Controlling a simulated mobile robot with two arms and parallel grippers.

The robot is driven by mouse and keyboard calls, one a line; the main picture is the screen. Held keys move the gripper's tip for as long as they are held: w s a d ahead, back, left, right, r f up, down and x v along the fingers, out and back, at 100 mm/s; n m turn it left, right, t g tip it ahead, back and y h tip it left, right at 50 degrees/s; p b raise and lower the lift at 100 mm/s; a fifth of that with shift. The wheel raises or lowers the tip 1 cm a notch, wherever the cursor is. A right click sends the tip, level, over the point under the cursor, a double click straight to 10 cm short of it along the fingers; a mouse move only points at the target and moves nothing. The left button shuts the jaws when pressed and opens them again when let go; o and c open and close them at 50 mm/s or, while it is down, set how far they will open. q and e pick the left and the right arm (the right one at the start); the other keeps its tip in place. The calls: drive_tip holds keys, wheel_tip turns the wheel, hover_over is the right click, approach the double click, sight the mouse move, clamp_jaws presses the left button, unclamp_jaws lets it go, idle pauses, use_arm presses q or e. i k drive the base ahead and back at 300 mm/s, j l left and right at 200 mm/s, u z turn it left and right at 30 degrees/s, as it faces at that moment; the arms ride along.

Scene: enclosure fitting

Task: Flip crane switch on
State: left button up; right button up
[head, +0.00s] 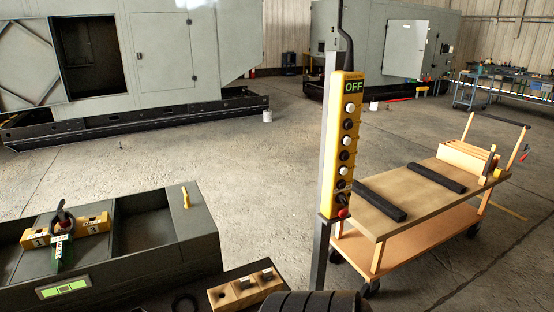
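A yellow crane control pendant (335,160) hangs upright in front of a grey post (327,120), right of the middle. A green label at its top reads OFF (354,87). Several white and black round buttons run down its face. Near its bottom are a small dark switch (341,197) and a red knob (343,213); the exact position of the switch is too small to tell. A black cable (346,45) leaves its top. Neither of my grippers is in view.
An orange cart (410,235) with two black bars stands right of the post. A dark green bin (165,250) with a yellow numbered block (95,224) is at lower left. Large grey enclosures (160,45) stand behind. Open concrete floor (240,160) lies between.

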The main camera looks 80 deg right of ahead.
sight(340, 199)
drive_tip(key=z, duration=2.85)
